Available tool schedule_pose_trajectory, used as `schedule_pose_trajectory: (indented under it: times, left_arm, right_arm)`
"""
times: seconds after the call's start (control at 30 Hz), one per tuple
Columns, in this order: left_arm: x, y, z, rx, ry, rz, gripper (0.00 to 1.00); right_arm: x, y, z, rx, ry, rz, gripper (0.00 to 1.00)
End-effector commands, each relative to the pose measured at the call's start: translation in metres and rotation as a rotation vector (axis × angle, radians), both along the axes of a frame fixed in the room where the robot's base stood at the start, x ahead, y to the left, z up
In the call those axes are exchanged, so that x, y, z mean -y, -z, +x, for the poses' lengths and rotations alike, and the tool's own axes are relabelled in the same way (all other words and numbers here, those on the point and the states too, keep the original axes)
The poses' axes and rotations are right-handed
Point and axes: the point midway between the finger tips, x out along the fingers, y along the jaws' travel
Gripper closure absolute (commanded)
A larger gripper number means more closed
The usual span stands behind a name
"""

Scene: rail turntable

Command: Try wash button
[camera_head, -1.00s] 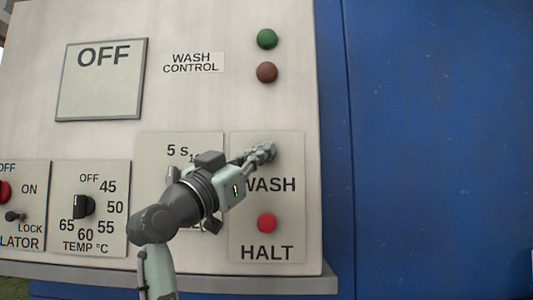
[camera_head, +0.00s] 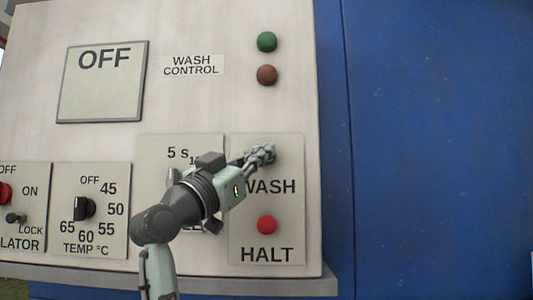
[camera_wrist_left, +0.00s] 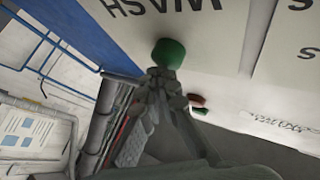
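The green wash button (camera_wrist_left: 168,53) shows in the left wrist view, beside the upside-down WASH lettering. In the head view my left gripper covers it, above the WASH label (camera_head: 270,187). My left gripper (camera_head: 266,152) has its fingers together and empty, with the tips right at the button. In the wrist view the fingertips (camera_wrist_left: 160,74) overlap the button's lower edge; I cannot tell whether they touch or press it. My right gripper is not in view.
The red HALT button (camera_head: 266,225) is below. A green lamp (camera_head: 267,42) and a dull red lamp (camera_head: 267,75) are above. The display (camera_head: 100,88) reads OFF. A temperature knob (camera_head: 83,208) is at left, a blue wall (camera_head: 440,150) at right.

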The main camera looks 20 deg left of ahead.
Motion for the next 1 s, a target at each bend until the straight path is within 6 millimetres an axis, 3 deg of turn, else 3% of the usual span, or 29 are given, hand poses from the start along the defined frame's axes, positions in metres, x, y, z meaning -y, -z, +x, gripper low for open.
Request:
schedule_pose_trajectory:
  times: [1.0]
  left_arm:
    - [-0.007, 0.009, 0.019, -0.017, -0.008, 0.000, 1.00]
  right_arm:
    - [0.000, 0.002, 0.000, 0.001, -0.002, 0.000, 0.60]
